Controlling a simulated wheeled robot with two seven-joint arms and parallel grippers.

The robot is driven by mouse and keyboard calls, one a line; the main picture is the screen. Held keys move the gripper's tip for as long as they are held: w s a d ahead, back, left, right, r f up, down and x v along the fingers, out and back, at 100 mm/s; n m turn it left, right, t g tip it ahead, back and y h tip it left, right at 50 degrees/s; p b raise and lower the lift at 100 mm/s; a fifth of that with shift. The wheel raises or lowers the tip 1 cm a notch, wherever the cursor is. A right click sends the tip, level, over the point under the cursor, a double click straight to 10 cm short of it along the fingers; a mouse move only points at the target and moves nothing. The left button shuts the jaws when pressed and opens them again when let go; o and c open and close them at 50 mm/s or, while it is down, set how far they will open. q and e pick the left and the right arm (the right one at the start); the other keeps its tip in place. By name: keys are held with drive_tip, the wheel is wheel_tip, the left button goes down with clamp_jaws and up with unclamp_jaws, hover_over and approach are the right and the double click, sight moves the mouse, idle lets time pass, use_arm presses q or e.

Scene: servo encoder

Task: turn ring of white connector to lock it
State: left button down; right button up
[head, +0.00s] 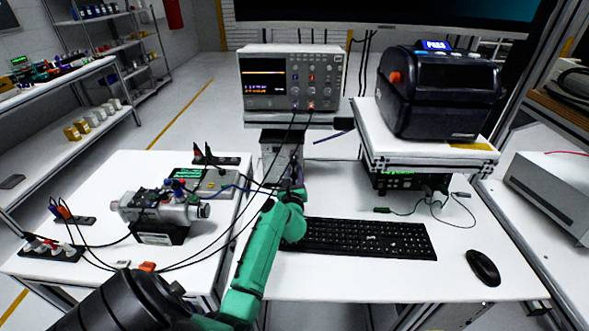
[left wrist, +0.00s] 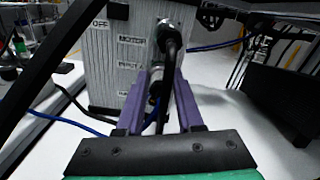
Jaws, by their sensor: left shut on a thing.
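A pale grey box (left wrist: 110,65) with a printed front stands upright in the left wrist view, with labels OFF, MOTOR and a blurred lower one. It also shows in the head view (head: 281,152), partly hidden by my arm. My left gripper (left wrist: 157,82) has purple fingers shut around a pale connector (left wrist: 155,74) beside the lower label. The fingers hide most of its ring, and its rotation cannot be told. A dark connector (left wrist: 168,40) with a black cable sits above, by MOTOR. In the head view my left gripper (head: 291,182) is small, at the box. My right gripper is out of view.
A keyboard (head: 365,239) and mouse (head: 483,267) lie right of my arm. An oscilloscope (head: 292,80) stands above the box, and a black printer (head: 440,92) on a raised shelf. A motor unit (head: 160,213) and loose black cables are at left.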

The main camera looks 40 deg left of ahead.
use_arm(q)
drive_tip(key=shift+r+m+p, duration=0.15)
drive_tip(key=shift+m+p, duration=0.65)
drive_tip(key=shift+m, duration=0.9)
drive_tip(key=shift+m+p, duration=1)
drive_tip(key=shift+m, duration=1.3)
drive_tip(key=c, duration=0.8)
unclamp_jaws()
drive_tip(key=p+v, duration=0.1)
drive_tip(key=v, duration=0.4)
drive_tip(key=shift+s+d, duration=0.25)
drive_tip(key=v, duration=0.3)
drive_tip(key=shift+s+d+p, duration=0.1)
drive_tip(key=shift+s+p, duration=0.05)
drive_tip(key=shift+p, duration=0.15)
